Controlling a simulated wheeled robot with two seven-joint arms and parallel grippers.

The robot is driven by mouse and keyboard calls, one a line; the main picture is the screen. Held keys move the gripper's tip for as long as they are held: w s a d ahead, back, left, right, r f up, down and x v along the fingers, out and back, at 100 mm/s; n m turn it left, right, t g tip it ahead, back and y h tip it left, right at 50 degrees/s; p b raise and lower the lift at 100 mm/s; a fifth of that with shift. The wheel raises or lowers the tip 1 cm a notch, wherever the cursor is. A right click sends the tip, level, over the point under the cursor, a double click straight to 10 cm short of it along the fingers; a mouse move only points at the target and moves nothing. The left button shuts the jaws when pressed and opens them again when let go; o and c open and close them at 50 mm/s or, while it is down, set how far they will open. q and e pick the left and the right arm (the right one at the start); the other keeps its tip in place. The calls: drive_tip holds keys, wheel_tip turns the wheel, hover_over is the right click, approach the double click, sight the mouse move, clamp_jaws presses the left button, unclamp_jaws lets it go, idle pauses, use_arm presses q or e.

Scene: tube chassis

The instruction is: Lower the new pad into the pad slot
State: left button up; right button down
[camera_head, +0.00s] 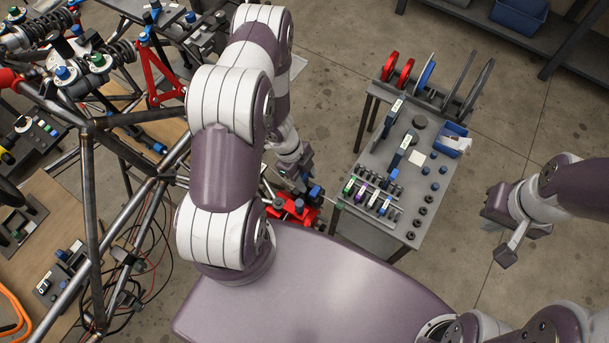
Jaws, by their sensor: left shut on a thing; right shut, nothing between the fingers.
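My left gripper (303,182) reaches down past my large arm links, just above a red fixture (290,210) at the chassis's right side. It is shut on a small dark piece, taken to be the new pad, which the fingers mostly hide. A blue part (316,192) shows right beside the fingers. The pad slot cannot be made out; the gripper and its arm cover part of the fixture. I cannot tell whether the pad touches it. My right gripper (507,248) is shut and empty, over bare floor at the right.
The tube chassis (92,190) fills the left, with coil springs, a red bracket (158,78) and loose cables. A grey parts cart (384,156) stands right of the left gripper, carrying upright discs, a blue-and-white bin (452,140) and small parts. Floor between cart and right gripper is clear.

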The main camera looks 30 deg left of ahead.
use_arm(q)
drive_tip(key=shift+f+b, duration=0.7)
drive_tip(key=shift+f, duration=0.3)
drive_tip(key=shift+r+p, duration=1.2)
drive_tip(key=shift+f, duration=0.1)
drive_tip(key=shift+p, duration=0.35)
drive_tip(key=shift+f, duration=0.1)
drive_tip(key=shift+f+b, duration=1)
drive_tip(key=shift+f, duration=0.05)
drive_tip(key=shift+r+p, duration=1.15)
drive_tip(key=shift+r, duration=0.05)
